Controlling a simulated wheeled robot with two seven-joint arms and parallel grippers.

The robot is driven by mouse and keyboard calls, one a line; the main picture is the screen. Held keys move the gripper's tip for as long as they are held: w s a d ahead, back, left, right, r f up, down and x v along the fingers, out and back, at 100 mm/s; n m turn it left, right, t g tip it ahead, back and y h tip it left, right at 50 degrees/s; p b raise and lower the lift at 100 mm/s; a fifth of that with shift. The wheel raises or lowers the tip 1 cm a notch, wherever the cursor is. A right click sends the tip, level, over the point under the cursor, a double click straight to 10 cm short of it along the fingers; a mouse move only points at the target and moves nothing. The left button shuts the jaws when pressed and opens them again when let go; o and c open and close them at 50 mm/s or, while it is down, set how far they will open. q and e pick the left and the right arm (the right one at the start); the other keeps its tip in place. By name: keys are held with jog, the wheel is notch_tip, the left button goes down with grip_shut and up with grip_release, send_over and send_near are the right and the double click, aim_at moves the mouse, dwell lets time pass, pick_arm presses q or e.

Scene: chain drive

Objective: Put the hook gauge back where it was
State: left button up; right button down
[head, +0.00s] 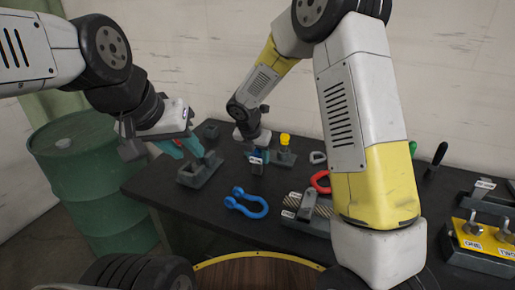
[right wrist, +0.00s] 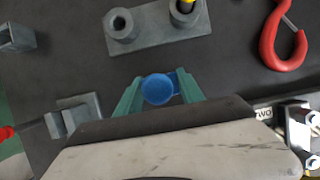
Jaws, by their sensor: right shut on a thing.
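My right gripper (head: 257,157) is low over the middle of the black table. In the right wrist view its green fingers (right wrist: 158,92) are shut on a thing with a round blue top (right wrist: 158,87). I cannot tell if this is the hook gauge; its lower part is hidden. A grey two-post stand (right wrist: 150,27) is just beyond it, with a yellow-topped piece (head: 285,140) in one post; the other post shows an open hole. My left gripper (head: 183,146) looks open, above a grey bracket block (head: 197,174).
A blue shackle (head: 246,203), a red hook (head: 320,181) and a grey block with a striped part (head: 312,212) lie in front. A yellow-topped box (head: 477,236) stands at the right, a green drum (head: 95,180) left. A small grey cube (head: 211,130) is behind.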

jog(key=shift+f, duration=0.1)
jog(key=c, duration=0.7)
grip_release()
jog(key=v, duration=1.2)
jog(key=s+d+r+m+y, duration=0.2)
jog(key=s+d+r+m, duration=0.85)
jog(key=m, duration=0.55)
jog(key=shift+s+d+m+t+y, duration=0.35)
jog(key=shift+s+d+m, duration=0.55)
jog(key=shift+s+m, duration=1.5)
jog(key=shift+s+d+m+t+y, duration=0.3)
jog(key=shift+s+d+m, duration=0.65)
jog(key=shift+s+m, duration=1.4)
jog(key=shift+s+d+m+t+y, duration=0.35)
jog(key=shift+s+d+m, duration=0.55)
jog(key=shift+s+m, duration=1.45)
